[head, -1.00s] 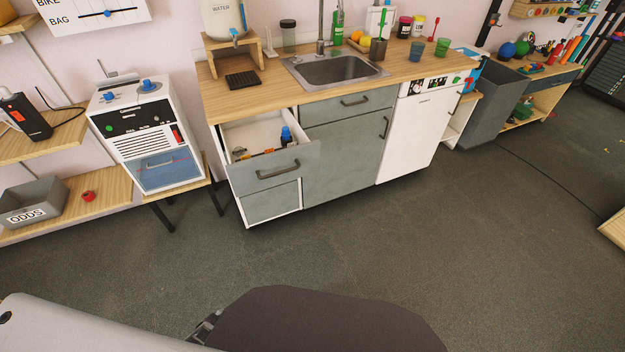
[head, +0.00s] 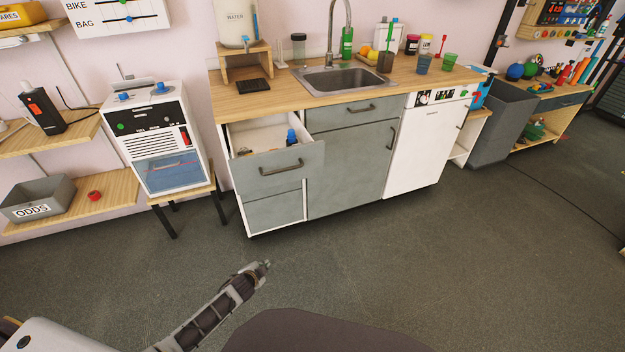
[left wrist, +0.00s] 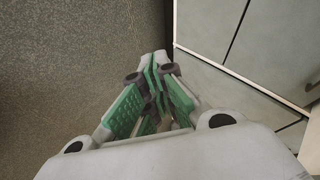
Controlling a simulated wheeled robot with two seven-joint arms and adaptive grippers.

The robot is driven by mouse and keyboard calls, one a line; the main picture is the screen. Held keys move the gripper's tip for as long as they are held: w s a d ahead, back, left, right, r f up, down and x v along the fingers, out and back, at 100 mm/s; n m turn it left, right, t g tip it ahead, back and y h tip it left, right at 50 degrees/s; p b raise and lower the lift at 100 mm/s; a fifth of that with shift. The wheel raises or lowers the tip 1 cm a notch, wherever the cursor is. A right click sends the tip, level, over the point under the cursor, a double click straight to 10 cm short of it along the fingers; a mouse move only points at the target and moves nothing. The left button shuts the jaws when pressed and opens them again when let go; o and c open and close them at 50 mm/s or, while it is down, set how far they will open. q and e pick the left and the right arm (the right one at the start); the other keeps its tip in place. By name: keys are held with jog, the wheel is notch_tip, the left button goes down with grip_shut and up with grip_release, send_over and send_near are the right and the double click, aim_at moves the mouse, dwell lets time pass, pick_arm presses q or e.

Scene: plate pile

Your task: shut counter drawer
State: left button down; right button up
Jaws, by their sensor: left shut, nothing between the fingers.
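The counter drawer (head: 279,168) is grey with a dark bar handle (head: 281,166). It stands pulled out at the upper left of the grey counter cabinet, with a blue bottle (head: 291,139) and small items inside. My left gripper (head: 265,266) is in front of and below the drawer, over the floor, apart from it. In the left wrist view the left gripper (left wrist: 157,62) is shut and empty, its green-padded fingers together, with grey cabinet fronts (left wrist: 260,45) to the right. My right gripper is not in view.
The counter (head: 245,100) carries a sink (head: 350,78) and several small items. A radio-like white unit (head: 157,140) on a stool stands left of the cabinet. A dishwasher-like white front (head: 425,150) is at right. The floor before the cabinet is clear.

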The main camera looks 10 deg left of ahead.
aim_at(317, 162)
pick_arm(q)
jog(key=w+d+r+m+t+b, duration=0.1)
jog(key=w+d+r+b, duration=0.15)
jog(key=r, duration=0.25)
jog(key=w+d+r+m+t+h+b, duration=0.1)
jog(key=w+d+r+m+t, duration=0.1)
jog(key=w+r, duration=0.3)
jog(key=w+d+r+m+t+b, duration=0.1)
jog(key=w+d+r+b, duration=0.1)
jog(key=r, duration=0.4)
jog(key=s+d+r+m+t+h+b, duration=0.1)
jog(key=d+r, duration=0.3)
jog(key=r, duration=0.5)
jog(key=d+r+m+t+h+b, duration=0.2)
jog(key=d+r+m+t+b, duration=0.1)
jog(key=r, duration=0.6)
jog(key=shift+s+d+r+m+b, duration=0.15)
jog(key=shift+s+d+m+b, duration=0.2)
jog(key=shift+d+m+b, duration=0.5)
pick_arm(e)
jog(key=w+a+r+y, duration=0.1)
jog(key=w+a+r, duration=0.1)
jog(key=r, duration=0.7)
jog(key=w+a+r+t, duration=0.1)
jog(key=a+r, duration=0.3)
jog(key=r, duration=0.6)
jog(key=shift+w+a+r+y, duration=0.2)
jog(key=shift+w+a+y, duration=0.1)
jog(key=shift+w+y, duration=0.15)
